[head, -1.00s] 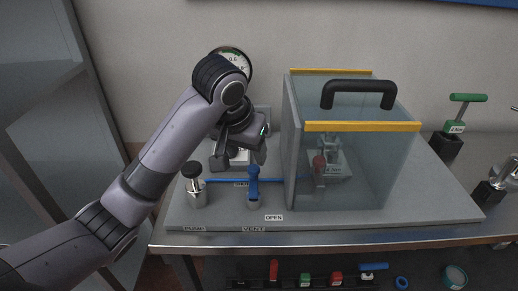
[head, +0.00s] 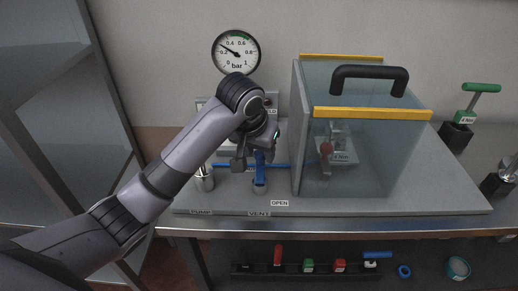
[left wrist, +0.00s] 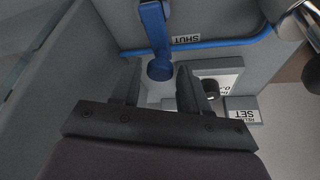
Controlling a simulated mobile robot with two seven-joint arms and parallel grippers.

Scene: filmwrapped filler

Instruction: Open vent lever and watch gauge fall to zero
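The round gauge (head: 236,52) on the back wall is marked in bar; its needle points up-left, near the 0.2 mark. The blue vent lever (head: 260,170) stands above the VENT label (head: 259,213), left of the clear chamber. It also shows in the left wrist view (left wrist: 155,28), near a SHUT label (left wrist: 186,38). An OPEN label (head: 279,203) lies in front of the lever. My left gripper (head: 252,160) is over the lever; in the left wrist view its two fingers (left wrist: 158,90) are apart with nothing between the tips. My right gripper is out of view.
The clear chamber (head: 372,150) with yellow edges and a black handle (head: 369,73) stands close right of the lever. A metal pump (head: 204,180) is close on the left. A blue line (head: 282,165) runs behind the lever. A green-handled tool (head: 465,115) stands at the right.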

